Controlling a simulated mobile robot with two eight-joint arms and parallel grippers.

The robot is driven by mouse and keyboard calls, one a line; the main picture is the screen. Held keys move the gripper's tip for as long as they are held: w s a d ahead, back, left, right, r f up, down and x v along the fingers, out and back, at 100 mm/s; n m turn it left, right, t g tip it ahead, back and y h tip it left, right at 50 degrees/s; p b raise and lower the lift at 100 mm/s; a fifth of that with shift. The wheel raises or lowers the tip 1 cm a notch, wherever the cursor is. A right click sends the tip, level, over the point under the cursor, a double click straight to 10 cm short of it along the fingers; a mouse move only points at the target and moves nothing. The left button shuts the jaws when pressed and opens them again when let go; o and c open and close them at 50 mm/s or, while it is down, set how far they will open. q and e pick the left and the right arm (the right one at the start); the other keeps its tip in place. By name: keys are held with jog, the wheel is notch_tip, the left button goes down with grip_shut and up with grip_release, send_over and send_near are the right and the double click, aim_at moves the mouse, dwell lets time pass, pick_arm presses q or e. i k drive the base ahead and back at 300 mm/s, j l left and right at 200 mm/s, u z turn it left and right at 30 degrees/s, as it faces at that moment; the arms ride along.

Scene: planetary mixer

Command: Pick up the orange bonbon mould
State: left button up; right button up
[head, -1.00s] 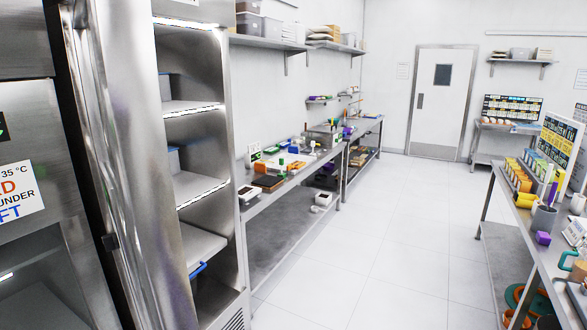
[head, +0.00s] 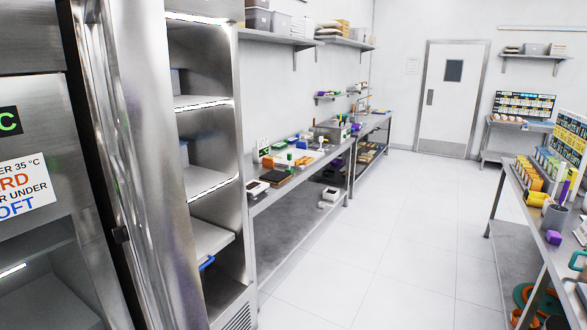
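I cannot make out the orange bonbon mould for certain. A small orange item (head: 268,162) lies among small coloured things on the left steel bench, too small to identify. Yellow-orange pieces (head: 535,198) stand on the right bench, also too small to name surely. Neither of my grippers shows in the head view.
A tall open steel cabinet (head: 205,180) with shelves fills the left foreground. The left bench (head: 262,200) runs along the wall behind it. The right bench (head: 545,262) carries bottles and a purple block (head: 553,237). The tiled floor (head: 400,240) between them is clear.

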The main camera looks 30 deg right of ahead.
aim_at(303, 160)
jog(key=k+l+z, duration=0.2)
jog(key=k, duration=0.45)
jog(key=i+l+z, duration=0.15)
jog(key=z, duration=1.4)
jog(key=i, duration=0.8)
jog(key=i+l+u, duration=0.1)
jog(key=i, duration=0.75)
jog(key=i+u, duration=0.25)
jog(key=i, duration=0.55)
jog(key=i+l+u, duration=0.1)
jog(key=i+u, duration=0.15)
jog(key=i, duration=0.55)
jog(key=i+u, duration=0.3)
jog(key=i, duration=0.5)
jog(key=i+l+u, duration=0.15)
jog(key=i+u, duration=0.15)
jog(key=i, duration=0.5)
jog(key=i+u, duration=0.3)
jog(key=i, duration=0.2)
jog(key=i+u, duration=0.3)
jog(key=i, duration=0.2)
jog(key=i+l+u, duration=0.3)
jog(key=i, duration=0.15)
jog(key=j, duration=0.1)
